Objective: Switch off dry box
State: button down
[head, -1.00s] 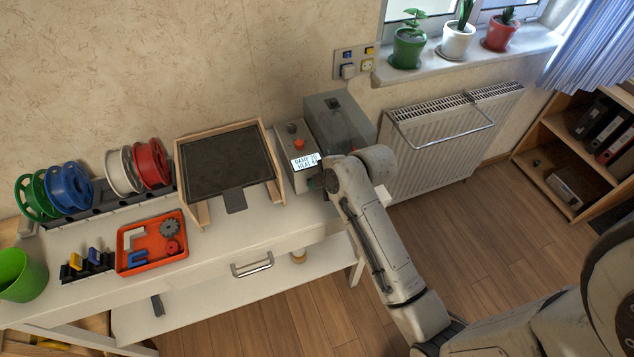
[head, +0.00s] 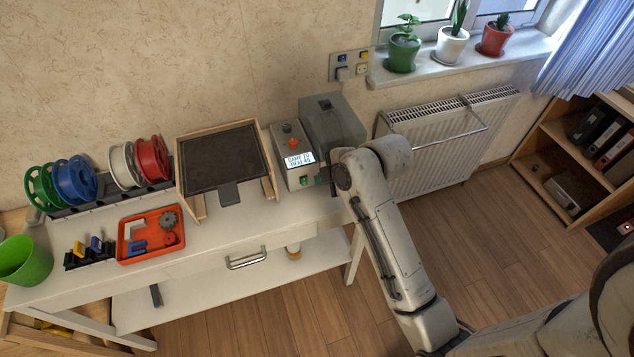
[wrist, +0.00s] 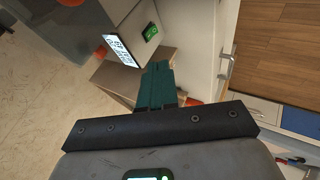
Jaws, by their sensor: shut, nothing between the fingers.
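The dry box (head: 331,122) is a grey box with a see-through front at the right end of the white bench. Beside its left side is a slim grey control unit (head: 282,141) with a red-orange knob, a lit display (head: 299,160) reading damp and heat values, and a green switch (head: 304,181) on its lower front. In the wrist view the display (wrist: 122,49) and the lit green switch (wrist: 150,31) show beyond my fingertips. My gripper (wrist: 158,68) is shut and empty, with dark teal fingers apart from the switch. In the head view my arm mostly hides it.
A wood-framed dark panel (head: 222,158) stands left of the control unit. An orange tray (head: 150,234) and coloured spools (head: 75,180) are further left. A radiator (head: 447,140) is on the wall to the right. Wooden floor right of the bench is free.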

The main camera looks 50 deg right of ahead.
jog(key=shift+w+d+r+v, duration=0.1)
jog(key=shift+v, duration=0.6)
jog(key=shift+w+d+r+v, duration=0.1)
jog(key=shift+v, duration=0.55)
jog(key=shift+w+r+v, duration=0.1)
jog(key=shift+w+v, duration=0.05)
jog(key=shift+v, duration=0.55)
jog(key=shift+f+b, duration=0.2)
jog(key=shift+b, duration=0.1)
jog(key=shift+s+f+g+y+b, duration=0.15)
jog(key=shift+g+y+b, duration=0.45)
jog(key=shift+g, duration=0.3)
send_near(304, 181)
jog(key=a+f, duration=0.1)
jog(key=f, duration=0.1)
jog(key=a+f, duration=0.2)
jog(key=shift+s+a+f, duration=0.15)
jog(key=shift+a+f, duration=0.1)
jog(key=shift+w+d+f, duration=0.35)
jog(key=shift+w+d, duration=0.3)
jog(key=shift+w, duration=0.25)
jog(key=shift+w+d+f+p, duration=0.3)
jog(key=shift+w+d+f, duration=0.1)
jog(key=shift+w, duration=0.2)
